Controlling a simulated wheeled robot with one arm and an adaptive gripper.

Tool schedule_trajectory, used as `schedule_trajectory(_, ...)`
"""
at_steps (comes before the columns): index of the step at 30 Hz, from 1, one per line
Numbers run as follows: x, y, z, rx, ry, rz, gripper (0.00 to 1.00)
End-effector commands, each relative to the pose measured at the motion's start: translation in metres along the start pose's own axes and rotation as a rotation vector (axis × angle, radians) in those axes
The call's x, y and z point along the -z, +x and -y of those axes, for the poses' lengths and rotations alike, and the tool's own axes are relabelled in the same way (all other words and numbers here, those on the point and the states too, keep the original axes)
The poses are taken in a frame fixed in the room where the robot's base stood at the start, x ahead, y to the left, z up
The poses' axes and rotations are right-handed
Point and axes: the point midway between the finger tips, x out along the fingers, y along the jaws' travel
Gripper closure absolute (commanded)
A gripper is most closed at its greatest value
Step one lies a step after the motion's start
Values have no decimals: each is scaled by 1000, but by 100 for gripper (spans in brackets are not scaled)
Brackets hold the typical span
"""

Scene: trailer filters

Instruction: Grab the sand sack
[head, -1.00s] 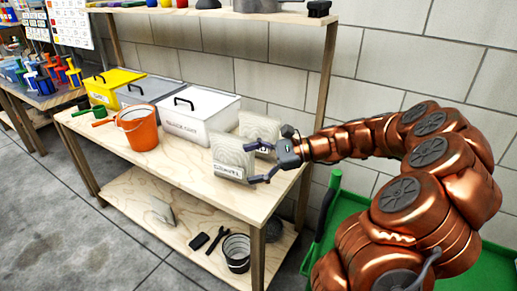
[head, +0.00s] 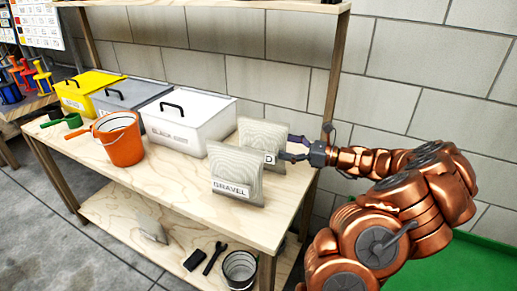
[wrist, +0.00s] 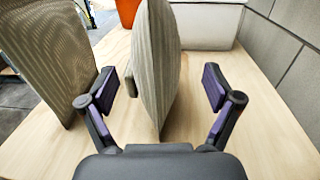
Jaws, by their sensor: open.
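The sand sack (head: 262,137) is a beige, upright sack at the back right of the workbench; only a "D" of its label shows in the head view. In the wrist view the sack (wrist: 158,65) stands edge-on between my gripper's fingers, closer to the left finger. My gripper (head: 287,147) is open at the sack's right side, and it also shows in the wrist view (wrist: 165,85). A gap shows between the sack and the right finger. The similar sack labelled GRAVEL (head: 237,185) stands in front, and in the wrist view it is at the left (wrist: 45,60).
A white lidded bin (head: 190,125), a grey bin (head: 130,103), a yellow bin (head: 88,90) and an orange bucket (head: 120,140) stand on the workbench (head: 170,190). A block wall is behind. The lower shelf holds a dark bucket (head: 240,268) and tools.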

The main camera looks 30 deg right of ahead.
Motion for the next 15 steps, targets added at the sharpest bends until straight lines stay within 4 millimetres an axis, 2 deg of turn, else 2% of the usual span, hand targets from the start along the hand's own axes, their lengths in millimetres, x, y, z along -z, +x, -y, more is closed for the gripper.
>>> schedule_trajectory(8,-1,17,0,6,-2,-1,10)
schedule_trajectory(15,-4,50,-6,-1,0,-1,10)
